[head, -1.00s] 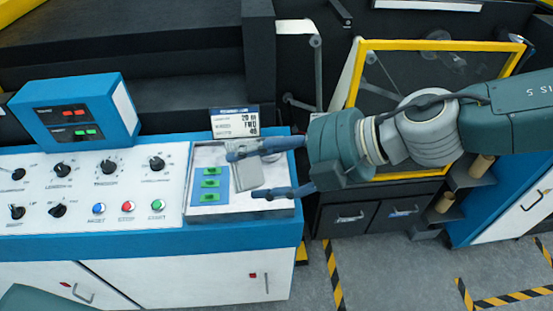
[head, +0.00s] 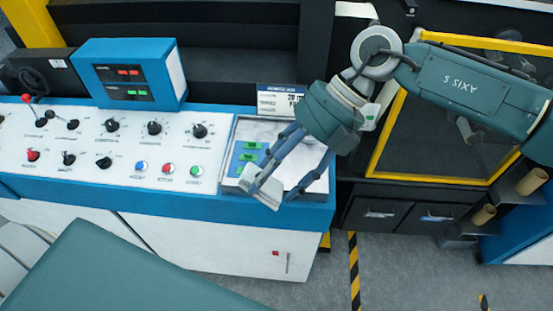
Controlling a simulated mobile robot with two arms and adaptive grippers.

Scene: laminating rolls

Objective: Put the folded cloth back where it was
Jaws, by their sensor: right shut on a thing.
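The folded cloth (head: 258,187) is a small light grey slab. It is at the front edge of the shallow tray (head: 234,150) at the right end of the control console. My right gripper (head: 272,188) comes down from the upper right over the tray and is shut on the cloth, with a finger on either side of it. The cloth is tilted and reaches over the tray's front rim. I cannot tell whether it touches the tray. My left gripper is out of view.
Green labelled items (head: 249,150) lie at the tray's left side. A small sign (head: 280,101) stands behind the tray. The console panel (head: 100,160) with knobs and buttons extends left. A yellow-framed dark panel (head: 440,140) stands to the right. Striped floor (head: 390,270) is at lower right.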

